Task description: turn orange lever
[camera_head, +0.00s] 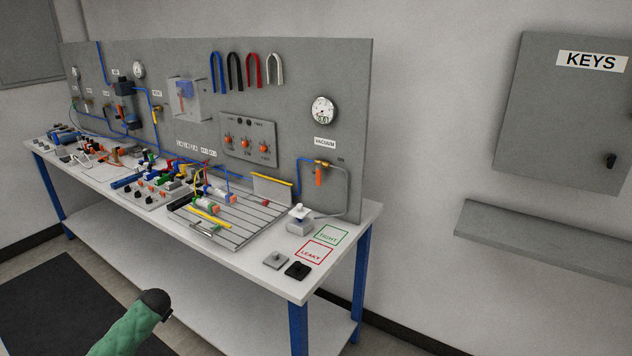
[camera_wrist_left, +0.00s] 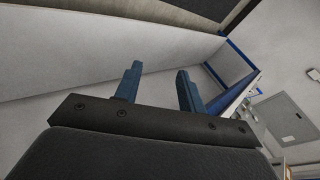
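An orange lever (camera_head: 319,177) hangs down from a small brass valve under the VACUUM label, on the right part of the grey back panel. Another small orange lever (camera_head: 155,116) shows on a valve at the left part of the panel. Several orange switches (camera_head: 247,144) sit on a grey plate between them. My left gripper (camera_wrist_left: 158,75) shows in the left wrist view with its two blue fingers apart and nothing between them. It is away from the levers, which are not visible in that view. My right gripper is not in view.
The workbench (camera_head: 330,268) carries many fittings, hoses and a slotted plate. A white-topped device (camera_head: 299,220) stands just below the VACUUM lever. A KEYS cabinet (camera_head: 562,110) and a wall shelf (camera_head: 545,240) are at the right.

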